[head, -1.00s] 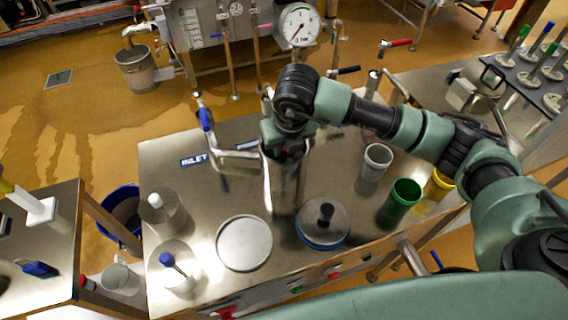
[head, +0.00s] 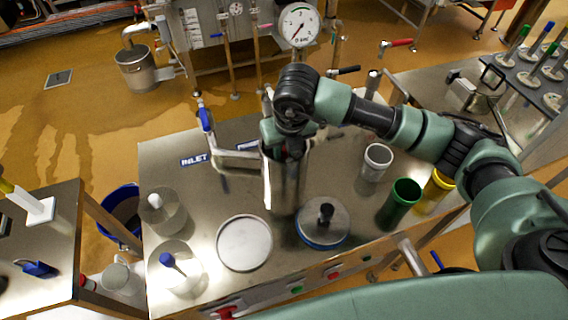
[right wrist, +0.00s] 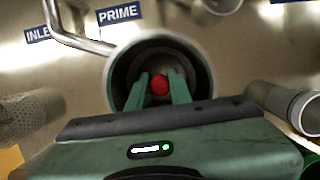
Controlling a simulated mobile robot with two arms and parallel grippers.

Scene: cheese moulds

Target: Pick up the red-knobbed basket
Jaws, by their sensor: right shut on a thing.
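The red knob of the basket (right wrist: 160,85) shows in the right wrist view between my right gripper's fingers, within the round steel housing (right wrist: 109,75). My right gripper (right wrist: 160,88) is shut on this knob. In the head view my right gripper (head: 288,152) points down at the mouth of the tall steel housing (head: 283,195). The basket's body is hidden by the housing and gripper. My left gripper is not in view.
A white-knobbed basket (head: 160,217) and a blue-knobbed one (head: 184,275) stand left. A round disc (head: 244,243) and a black-knobbed lid (head: 322,232) lie in front. Grey (head: 375,163), green (head: 401,204) and yellow (head: 435,190) cups stand right.

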